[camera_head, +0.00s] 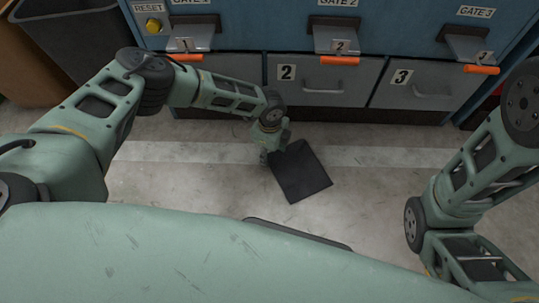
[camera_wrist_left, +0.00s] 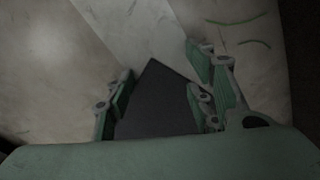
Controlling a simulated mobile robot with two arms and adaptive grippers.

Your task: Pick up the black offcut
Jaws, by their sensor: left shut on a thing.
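The black offcut (camera_head: 303,176) is a flat dark square piece, seen over the grey floor in front of the cabinet in the head view. My left gripper (camera_head: 275,155) reaches down to its upper left corner and is shut on it. In the left wrist view the offcut (camera_wrist_left: 155,96) lies between the green fingers of my left gripper (camera_wrist_left: 160,104), its far corner sticking out past them. I cannot tell whether the offcut touches the floor. My right arm shows at the right, but its gripper is out of view.
A blue and grey cabinet (camera_head: 240,68) with numbered drawers and orange-edged gate flaps stands behind the offcut. A dark bin (camera_head: 75,45) stands at the upper left beside a brown box (camera_head: 22,75). A pale stripe (camera_head: 190,152) crosses the floor, which is clear around the offcut.

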